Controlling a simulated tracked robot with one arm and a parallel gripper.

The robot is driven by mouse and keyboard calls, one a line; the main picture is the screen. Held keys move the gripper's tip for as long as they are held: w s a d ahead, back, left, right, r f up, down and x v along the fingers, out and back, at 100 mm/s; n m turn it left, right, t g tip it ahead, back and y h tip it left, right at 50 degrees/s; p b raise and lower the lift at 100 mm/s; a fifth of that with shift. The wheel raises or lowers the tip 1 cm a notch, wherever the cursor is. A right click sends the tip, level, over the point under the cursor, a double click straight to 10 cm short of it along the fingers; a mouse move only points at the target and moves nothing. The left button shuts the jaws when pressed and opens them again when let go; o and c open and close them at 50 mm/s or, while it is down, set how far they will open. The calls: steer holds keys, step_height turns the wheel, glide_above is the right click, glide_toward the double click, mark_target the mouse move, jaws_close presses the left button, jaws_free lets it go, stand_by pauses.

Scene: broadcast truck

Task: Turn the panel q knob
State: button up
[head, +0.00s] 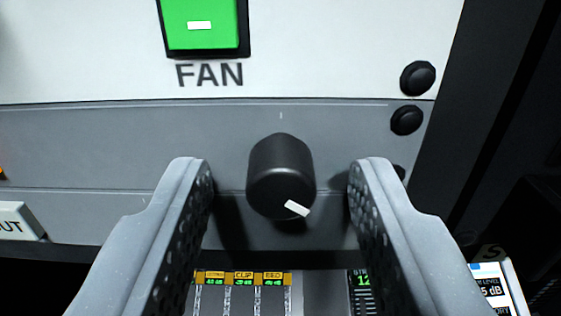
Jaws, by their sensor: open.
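A black round knob (281,175) sticks out of a grey panel strip (110,140) in the middle of the head view. Its white pointer mark (297,208) sits at the lower right of its face. A small light tick shows on the panel above the knob. My gripper (281,178) is open, with one finger on each side of the knob. A gap shows between the knob and each finger, so neither finger appears to touch it. I see no letter naming the knob.
Above is a white panel with a green FAN button (202,35). Black screw heads (418,78) line the right edge, beside a dark frame (500,90). A white label ending in "UT" (15,222) is at left. Lit displays (243,278) show below.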

steer(key=shift+w, duration=0.1)
jaws_close()
